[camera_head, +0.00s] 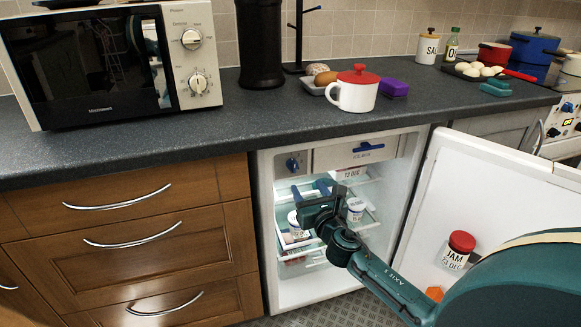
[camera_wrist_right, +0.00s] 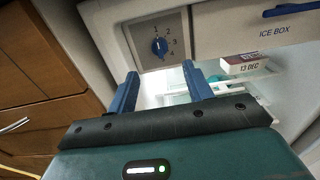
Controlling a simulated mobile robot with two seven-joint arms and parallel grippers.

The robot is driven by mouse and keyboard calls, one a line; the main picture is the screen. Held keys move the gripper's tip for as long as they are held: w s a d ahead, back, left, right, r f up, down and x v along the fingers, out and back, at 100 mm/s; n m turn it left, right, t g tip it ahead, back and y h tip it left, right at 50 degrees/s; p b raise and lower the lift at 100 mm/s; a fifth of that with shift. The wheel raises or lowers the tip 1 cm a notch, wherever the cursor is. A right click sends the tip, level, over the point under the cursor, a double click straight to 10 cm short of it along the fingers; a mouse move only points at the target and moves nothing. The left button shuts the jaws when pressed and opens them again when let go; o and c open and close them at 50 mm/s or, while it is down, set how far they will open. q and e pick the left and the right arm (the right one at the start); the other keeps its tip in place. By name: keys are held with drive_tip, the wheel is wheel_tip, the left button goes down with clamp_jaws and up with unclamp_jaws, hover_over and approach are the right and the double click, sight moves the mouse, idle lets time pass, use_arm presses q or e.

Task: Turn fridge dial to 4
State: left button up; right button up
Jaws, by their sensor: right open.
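The fridge (camera_head: 438,190) stands open under the counter. Its blue dial (camera_head: 293,163) is at the upper left inside, beside the ice box door (camera_head: 355,150). In the right wrist view the dial (camera_wrist_right: 159,47) sits on a grey plate, with the numbers 1 to 4 curving down its right side. The knob looks roughly upright; which number it is set to is unclear. My right gripper (camera_head: 312,189) is inside the fridge opening, below the dial. In its wrist view the open blue fingers (camera_wrist_right: 160,74) are empty and apart, below the dial and not touching it. My left gripper is out of view.
The open fridge door (camera_head: 490,190) stands to the right, with a jam jar (camera_head: 459,250) on it. Shelves with food packages are below the ice box. Wooden drawers (camera_head: 130,235) adjoin the fridge on the left. The counter (camera_head: 225,120) above holds a microwave and a mug.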

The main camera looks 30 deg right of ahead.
sight(295, 168)
drive_tip(key=b+x, duration=0.2)
drive_tip(key=x, duration=0.8)
drive_tip(key=shift+a, duration=0.15)
drive_tip(key=shift+w, duration=0.25)
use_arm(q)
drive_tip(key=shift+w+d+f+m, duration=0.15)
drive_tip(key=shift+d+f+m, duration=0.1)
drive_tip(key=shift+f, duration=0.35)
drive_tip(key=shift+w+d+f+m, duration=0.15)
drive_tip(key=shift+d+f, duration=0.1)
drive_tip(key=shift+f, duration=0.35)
use_arm(e)
drive_tip(key=shift+c, duration=0.4)
drive_tip(key=c, duration=0.9)
